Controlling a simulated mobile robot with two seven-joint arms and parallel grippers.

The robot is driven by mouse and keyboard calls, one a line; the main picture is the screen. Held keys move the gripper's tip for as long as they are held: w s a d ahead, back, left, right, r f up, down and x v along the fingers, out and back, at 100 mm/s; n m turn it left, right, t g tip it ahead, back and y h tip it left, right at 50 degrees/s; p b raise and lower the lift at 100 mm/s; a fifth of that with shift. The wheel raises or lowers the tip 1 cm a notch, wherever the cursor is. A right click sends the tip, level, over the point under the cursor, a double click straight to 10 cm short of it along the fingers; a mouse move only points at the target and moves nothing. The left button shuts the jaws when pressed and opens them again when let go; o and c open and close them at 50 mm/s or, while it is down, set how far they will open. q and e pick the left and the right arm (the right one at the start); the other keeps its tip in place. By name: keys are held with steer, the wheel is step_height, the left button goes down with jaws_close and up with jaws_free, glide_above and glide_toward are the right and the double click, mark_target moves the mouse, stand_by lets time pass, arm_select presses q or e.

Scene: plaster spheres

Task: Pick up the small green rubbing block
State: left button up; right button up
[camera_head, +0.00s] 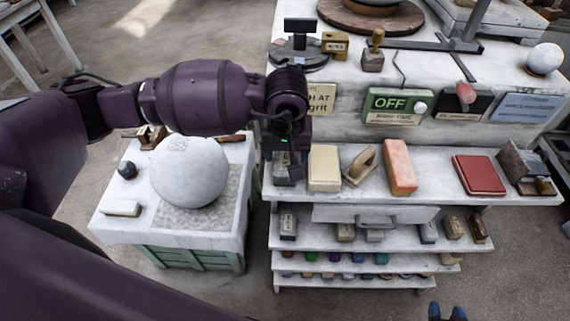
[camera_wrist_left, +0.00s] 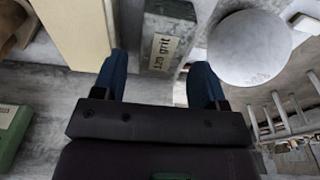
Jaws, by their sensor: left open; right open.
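A small grey-green block (camera_wrist_left: 160,50) with a "120 grit" label shows in the left wrist view, ahead of and between the two blue fingers of my left gripper (camera_wrist_left: 162,82). The fingers are apart, and I cannot tell whether they reach down beside the block. In the head view my left gripper (camera_head: 289,160) hangs over the left end of the upper shelf and partly hides the block (camera_head: 284,181) there. My right gripper (camera_head: 447,312) shows only as two separated blue fingertips at the bottom edge, with nothing between them.
A cream block (camera_head: 324,168) stands close to the right of the green block, followed by a wooden-handled tool (camera_head: 360,166), an orange block (camera_head: 400,166) and a red pad (camera_head: 479,174). A plaster sphere (camera_head: 188,171) sits on the left stand. Lower shelves hold several small blocks.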

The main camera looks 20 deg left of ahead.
mark_target(285, 160)
arm_select(q)
steer(key=shift+w+a+f+p, duration=0.1)
steer(key=shift+w+f+p, duration=0.05)
steer(key=shift+f, duration=0.7)
steer(key=shift+w+a+f+p, duration=0.1)
steer(key=shift+w+f, duration=0.05)
steer(key=shift+f, duration=0.75)
steer(key=shift+w+a+f+p, duration=0.1)
steer(key=shift+w+f+p, duration=0.05)
steer(key=shift+f, duration=0.7)
steer(key=c, duration=0.9)
